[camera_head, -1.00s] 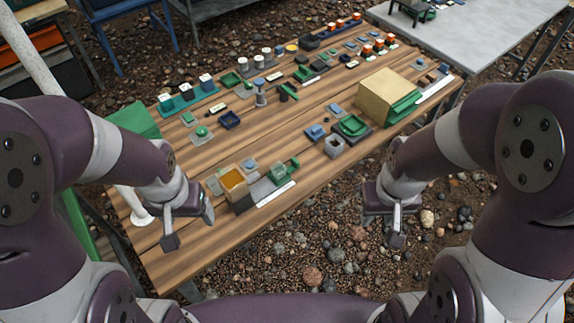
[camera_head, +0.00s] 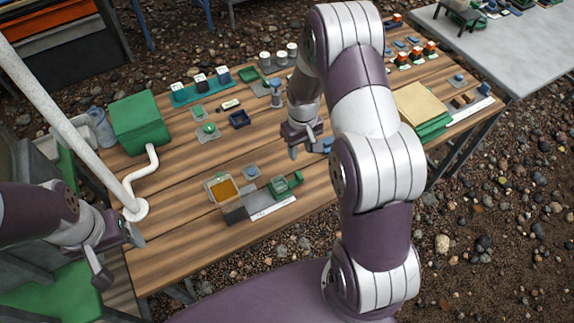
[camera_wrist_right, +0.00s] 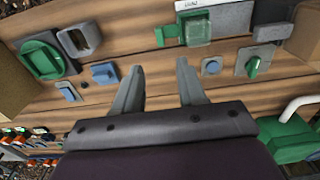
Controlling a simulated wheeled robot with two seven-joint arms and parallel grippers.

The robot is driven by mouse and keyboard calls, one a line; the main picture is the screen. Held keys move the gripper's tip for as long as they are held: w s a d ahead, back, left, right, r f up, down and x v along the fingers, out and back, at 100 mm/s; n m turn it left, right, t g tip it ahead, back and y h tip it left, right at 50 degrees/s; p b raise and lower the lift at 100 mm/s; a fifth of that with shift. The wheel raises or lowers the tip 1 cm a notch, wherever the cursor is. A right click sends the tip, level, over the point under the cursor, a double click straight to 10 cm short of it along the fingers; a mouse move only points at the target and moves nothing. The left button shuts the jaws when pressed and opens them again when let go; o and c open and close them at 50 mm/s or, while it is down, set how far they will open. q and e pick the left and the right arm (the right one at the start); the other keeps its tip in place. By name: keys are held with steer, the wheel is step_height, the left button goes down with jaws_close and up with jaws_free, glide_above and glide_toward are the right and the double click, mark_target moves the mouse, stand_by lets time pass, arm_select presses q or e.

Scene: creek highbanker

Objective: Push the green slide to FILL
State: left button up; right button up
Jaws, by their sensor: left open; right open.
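The green slide (camera_head: 280,186) sits at the right end of a grey track (camera_head: 256,193) near the table's front edge, with a white label strip (camera_head: 272,208) in front; its lettering is too small to read here. In the right wrist view the green slide (camera_wrist_right: 198,28) is at the top, beyond the fingertips. My right gripper (camera_head: 307,147) is open and empty above the table, behind and slightly right of the slide, apart from it. Its open fingers also show in the wrist view (camera_wrist_right: 158,78). My left gripper (camera_head: 120,258) is open and empty at the table's left front corner.
An amber-filled box (camera_head: 222,190) adjoins the track's left end. A tan block (camera_head: 425,103) is at right. Bare wood lies left of the track.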

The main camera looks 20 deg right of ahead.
mark_target(299, 175)
step_height(299, 175, down, 12)
steer(key=shift+s+r+p, duration=0.15)
steer(key=shift+r+p, duration=0.05)
steer(key=shift+p, duration=0.3)
jaws_close()
